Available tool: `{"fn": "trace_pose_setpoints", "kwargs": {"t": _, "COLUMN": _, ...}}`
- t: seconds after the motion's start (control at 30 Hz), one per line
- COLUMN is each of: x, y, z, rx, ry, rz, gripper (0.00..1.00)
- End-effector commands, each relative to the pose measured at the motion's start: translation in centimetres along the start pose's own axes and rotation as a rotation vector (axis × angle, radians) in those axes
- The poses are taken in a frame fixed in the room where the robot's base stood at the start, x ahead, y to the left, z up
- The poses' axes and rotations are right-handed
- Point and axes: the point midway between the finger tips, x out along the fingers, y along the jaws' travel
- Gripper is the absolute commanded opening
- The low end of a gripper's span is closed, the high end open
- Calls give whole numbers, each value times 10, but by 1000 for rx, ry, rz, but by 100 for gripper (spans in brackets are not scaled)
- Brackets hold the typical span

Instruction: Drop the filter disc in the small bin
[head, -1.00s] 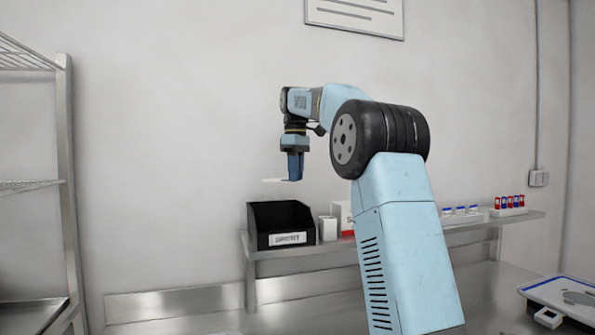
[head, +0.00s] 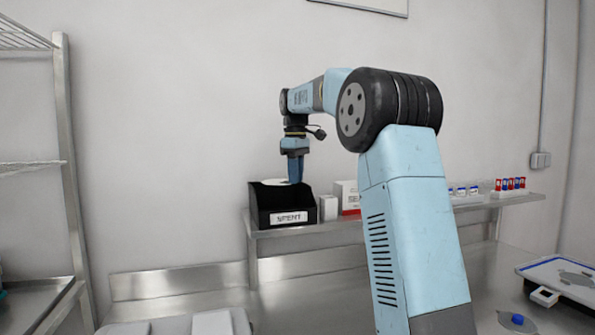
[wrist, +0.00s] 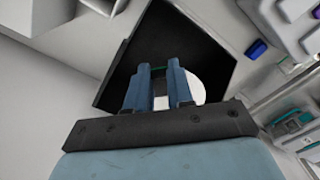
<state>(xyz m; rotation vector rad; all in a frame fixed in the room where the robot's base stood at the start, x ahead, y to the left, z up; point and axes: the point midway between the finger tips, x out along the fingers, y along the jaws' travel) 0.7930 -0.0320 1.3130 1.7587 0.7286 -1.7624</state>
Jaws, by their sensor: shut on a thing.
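The filter disc is a thin white round sheet (head: 273,182), seen edge-on at the mouth of the bin. It also shows in the wrist view (wrist: 198,89), partly hidden behind the fingers. My gripper (head: 295,180) points down and is shut on the disc; its blue fingers (wrist: 158,78) show in the wrist view. The small bin is black with a white "SPENT" label (head: 264,217) and stands at the left end of the shelf. Its dark inside (wrist: 185,45) lies under the fingers and disc. The fingertips are partly hidden in the head view.
A small white box (head: 328,208) and a larger white and red box (head: 347,196) stand right of the bin on the steel shelf (head: 310,229). Vials (head: 467,191) stand further right. A wire rack (head: 70,170) is at the left. The wall above the bin is clear.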

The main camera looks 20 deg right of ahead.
Motion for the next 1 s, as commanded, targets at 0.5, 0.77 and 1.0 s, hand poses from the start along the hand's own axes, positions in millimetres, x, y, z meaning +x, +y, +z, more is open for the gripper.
{"fn": "trace_pose_setpoints", "kwargs": {"t": 0.5, "x": 1, "y": 0, "z": 0, "rx": 1, "ry": 0, "rz": 1, "gripper": 41}}
{"fn": "trace_pose_setpoints", "kwargs": {"t": 0.77, "x": 1, "y": 0, "z": 1, "rx": 1, "ry": 0, "rz": 0, "gripper": 51}}
{"fn": "trace_pose_setpoints", "kwargs": {"t": 1.0, "x": 1, "y": 0, "z": 0, "rx": 1, "ry": 0, "rz": 0, "gripper": 72}}
